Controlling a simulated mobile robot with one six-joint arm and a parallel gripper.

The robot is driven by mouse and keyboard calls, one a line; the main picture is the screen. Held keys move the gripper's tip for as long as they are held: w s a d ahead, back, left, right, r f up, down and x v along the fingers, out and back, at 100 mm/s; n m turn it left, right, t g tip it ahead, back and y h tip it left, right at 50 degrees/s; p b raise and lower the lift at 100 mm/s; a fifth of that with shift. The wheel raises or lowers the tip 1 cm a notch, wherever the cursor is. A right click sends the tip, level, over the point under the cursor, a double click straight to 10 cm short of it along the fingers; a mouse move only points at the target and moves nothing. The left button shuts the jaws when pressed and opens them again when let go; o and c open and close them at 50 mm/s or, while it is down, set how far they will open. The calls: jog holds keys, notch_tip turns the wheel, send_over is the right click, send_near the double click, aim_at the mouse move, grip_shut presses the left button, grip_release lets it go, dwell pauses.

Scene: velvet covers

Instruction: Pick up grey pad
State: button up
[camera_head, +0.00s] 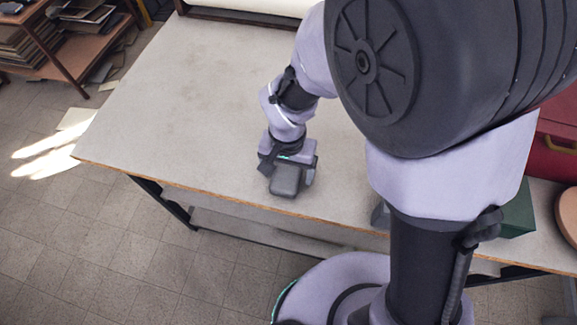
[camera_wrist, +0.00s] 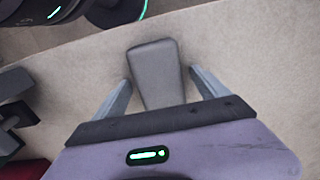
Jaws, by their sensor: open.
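The grey pad (camera_head: 286,180) is a small dark grey block with rounded edges. It lies on the pale table near its front edge in the head view. In the wrist view the pad (camera_wrist: 155,72) lies between the two fingers. My gripper (camera_head: 288,172) is at the pad, pointing down. In the wrist view my gripper (camera_wrist: 160,80) is open, with one finger on each side of the pad and a visible gap on both sides. The near end of the pad is hidden behind the gripper body.
The table (camera_head: 180,100) is clear to the left of the gripper. A green box (camera_head: 518,214) and a red case (camera_head: 556,140) stand at the right, partly behind my arm. The table's front edge runs close to the pad. A shelf (camera_head: 75,50) stands at the far left.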

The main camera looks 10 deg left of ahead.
aim_at(288, 172)
jog(key=shift+c, duration=0.3)
jog(key=c, duration=1.5)
jog(key=shift+o, duration=0.2)
jog(key=shift+r, duration=0.1)
jog(key=shift+r, duration=0.3)
notch_tip(288, 172, up, 3)
jog(key=shift+r+p, duration=0.2)
jog(key=shift+p, duration=0.85)
jog(key=s+b, duration=0.3)
jog(key=s, duration=1.3)
jog(key=shift+d+r, duration=0.3)
jog(key=shift+r, duration=0.15)
